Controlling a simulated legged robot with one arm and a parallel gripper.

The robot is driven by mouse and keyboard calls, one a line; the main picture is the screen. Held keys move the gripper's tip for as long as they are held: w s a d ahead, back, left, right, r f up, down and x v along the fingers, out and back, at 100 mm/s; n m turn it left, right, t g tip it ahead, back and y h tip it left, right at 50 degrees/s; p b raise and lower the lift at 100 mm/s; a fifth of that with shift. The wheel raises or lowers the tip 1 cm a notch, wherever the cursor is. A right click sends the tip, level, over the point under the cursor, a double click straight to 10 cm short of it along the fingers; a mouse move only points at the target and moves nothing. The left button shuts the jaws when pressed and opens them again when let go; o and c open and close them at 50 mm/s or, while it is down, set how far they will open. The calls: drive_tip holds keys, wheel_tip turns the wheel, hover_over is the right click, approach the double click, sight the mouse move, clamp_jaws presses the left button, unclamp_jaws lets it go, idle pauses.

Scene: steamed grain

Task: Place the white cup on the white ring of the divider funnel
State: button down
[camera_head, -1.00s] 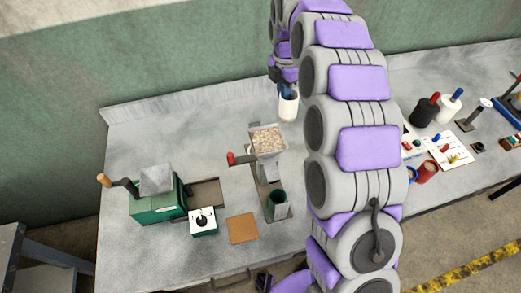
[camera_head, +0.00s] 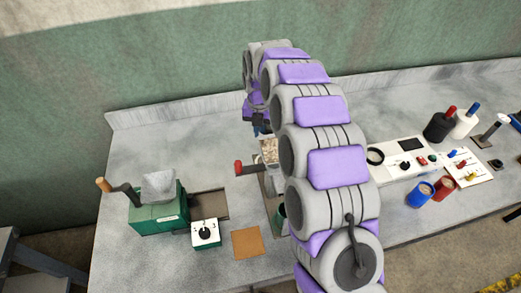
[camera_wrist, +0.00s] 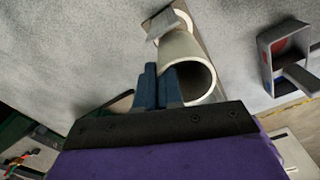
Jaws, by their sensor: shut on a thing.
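My gripper (camera_wrist: 161,76) has its blue fingers shut on the white cup (camera_wrist: 182,46) at the cup's rim in the wrist view. The cup's open mouth faces the camera. Just beyond the cup, a white ring (camera_wrist: 184,17) shows partly behind a grey plate; I cannot tell whether cup and ring touch. In the head view, my gripper (camera_head: 261,128) is behind the grain-filled hopper (camera_head: 269,152), partly covered by my arm, and the cup is hidden. I cannot tell for sure which part is the divider funnel.
A red-ended lever (camera_head: 240,168) sticks out left of the hopper. A green mill (camera_head: 160,212) with a crank stands at left, near a white switch box (camera_head: 205,233) and a brown mat (camera_head: 246,242). Blue (camera_head: 421,194) and red (camera_head: 443,187) cups stand right of my arm.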

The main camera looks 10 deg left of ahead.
wheel_tip(320, 180, down, 5)
drive_tip(key=shift+f+b, duration=0.1)
drive_tip(key=shift+b, duration=0.4)
drive_tip(key=f, duration=0.3)
drive_tip(key=shift+d+b, duration=0.2)
drive_tip(key=shift+b, duration=0.2)
drive_tip(key=shift+a+f, duration=0.1)
drive_tip(key=shift+a, duration=0.5)
drive_tip(key=c, duration=1.7)
unclamp_jaws()
drive_tip(key=o, duration=0.4)
drive_tip(key=shift+d, duration=0.5)
drive_tip(key=shift+a, duration=0.1)
